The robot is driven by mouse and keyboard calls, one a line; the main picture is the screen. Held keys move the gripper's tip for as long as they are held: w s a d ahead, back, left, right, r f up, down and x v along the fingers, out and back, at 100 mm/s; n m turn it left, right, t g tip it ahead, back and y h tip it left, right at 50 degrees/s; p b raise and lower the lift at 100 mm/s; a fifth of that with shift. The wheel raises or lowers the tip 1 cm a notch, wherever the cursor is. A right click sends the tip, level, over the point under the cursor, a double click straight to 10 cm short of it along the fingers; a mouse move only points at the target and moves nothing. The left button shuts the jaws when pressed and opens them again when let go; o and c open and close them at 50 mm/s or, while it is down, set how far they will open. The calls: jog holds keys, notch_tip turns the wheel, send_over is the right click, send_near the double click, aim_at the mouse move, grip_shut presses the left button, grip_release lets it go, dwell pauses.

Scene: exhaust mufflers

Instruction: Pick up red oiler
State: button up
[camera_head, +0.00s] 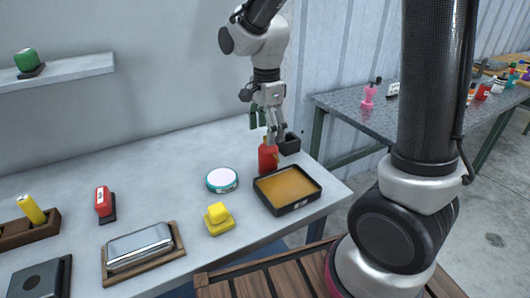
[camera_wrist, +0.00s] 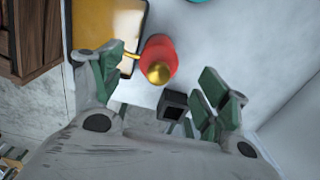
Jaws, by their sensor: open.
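The red oiler (camera_head: 268,158) stands upright on the light grey table (camera_head: 150,185), just behind a black tray. In the wrist view the red oiler (camera_wrist: 158,58) is seen from above with its brass-coloured top and a thin spout pointing left. My gripper (camera_head: 270,132) is directly above the oiler, pointing down. In the wrist view my gripper (camera_wrist: 160,77) is open, with green-padded fingers on either side of the oiler and a visible gap on the right. The lower part of the oiler is partly hidden by the tray in the head view.
The black tray with amber contents (camera_head: 293,208) is close in front of the oiler. A small black box (camera_head: 289,143) stands close behind it at right. A round white tin (camera_head: 221,180) and yellow object (camera_head: 218,219) lie left. The wall rises behind the table.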

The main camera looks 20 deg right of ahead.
aim_at(268, 151)
jog(key=f, duration=0.8)
jog(key=shift+w+d, duration=0.1)
jog(key=shift+d, duration=0.2)
jog(key=c, duration=1.3)
jog(key=shift+r, duration=0.1)
